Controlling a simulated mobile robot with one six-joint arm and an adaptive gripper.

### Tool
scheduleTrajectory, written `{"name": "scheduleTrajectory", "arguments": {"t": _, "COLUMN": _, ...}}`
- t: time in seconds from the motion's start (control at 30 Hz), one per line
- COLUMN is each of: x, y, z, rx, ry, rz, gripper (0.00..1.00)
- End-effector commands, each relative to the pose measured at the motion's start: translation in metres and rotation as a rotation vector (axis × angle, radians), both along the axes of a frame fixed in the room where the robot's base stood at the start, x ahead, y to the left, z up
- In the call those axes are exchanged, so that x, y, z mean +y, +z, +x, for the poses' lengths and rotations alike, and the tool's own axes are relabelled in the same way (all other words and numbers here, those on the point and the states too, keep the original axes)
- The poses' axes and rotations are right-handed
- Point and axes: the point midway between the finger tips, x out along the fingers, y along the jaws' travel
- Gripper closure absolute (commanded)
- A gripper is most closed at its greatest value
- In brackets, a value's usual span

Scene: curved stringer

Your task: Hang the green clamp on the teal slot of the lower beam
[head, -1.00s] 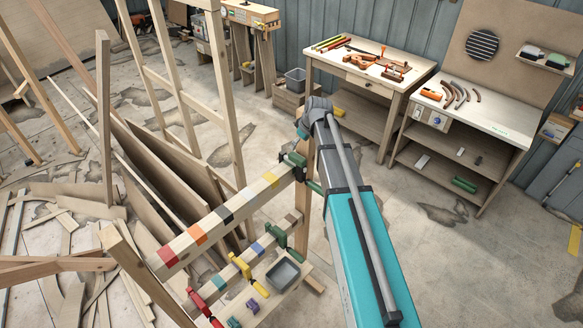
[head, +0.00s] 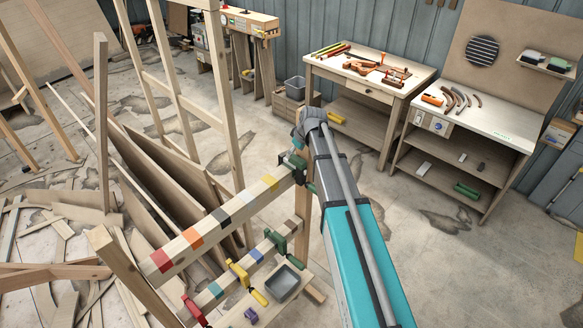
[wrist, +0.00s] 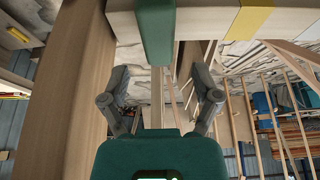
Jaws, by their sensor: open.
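A green clamp (head: 297,165) sits on the upper beam (head: 221,216), near its right end. In the wrist view its green bar (wrist: 155,32) crosses the beam beside a yellow band. A dark green block (wrist: 160,157) fills the bottom there; I cannot tell whether it belongs to the clamp. My gripper (wrist: 163,98) is open, its grey fingers apart with nothing gripped between them. In the head view it is mostly hidden at the clamp. The lower beam (head: 229,277) has a teal slot (head: 215,290) between the red clamp and the yellow clamp.
A red clamp (head: 193,310), a yellow clamp (head: 239,273) and another green clamp (head: 281,240) hang on the lower beam. A grey bin (head: 283,281) stands on the shelf below. An upright post (head: 303,225) stands at the beams' right end. Clear floor lies to the right.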

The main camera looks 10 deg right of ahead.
Motion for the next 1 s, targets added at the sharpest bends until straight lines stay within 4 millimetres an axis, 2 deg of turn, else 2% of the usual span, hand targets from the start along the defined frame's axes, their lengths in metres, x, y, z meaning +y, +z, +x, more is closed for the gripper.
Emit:
{"name": "scheduleTrajectory", "arguments": {"t": 0.27, "x": 0.001, "y": -0.004, "z": 0.001, "rx": 0.000, "ry": 0.000, "rz": 0.000, "gripper": 0.20}}
{"name": "scheduleTrajectory", "arguments": {"t": 0.8, "x": 0.008, "y": -0.043, "z": 0.014, "rx": 0.000, "ry": 0.000, "rz": 0.000, "gripper": 0.20}}
{"name": "scheduleTrajectory", "arguments": {"t": 1.0, "x": 0.010, "y": -0.049, "z": 0.017, "rx": 0.000, "ry": 0.000, "rz": 0.000, "gripper": 0.20}}
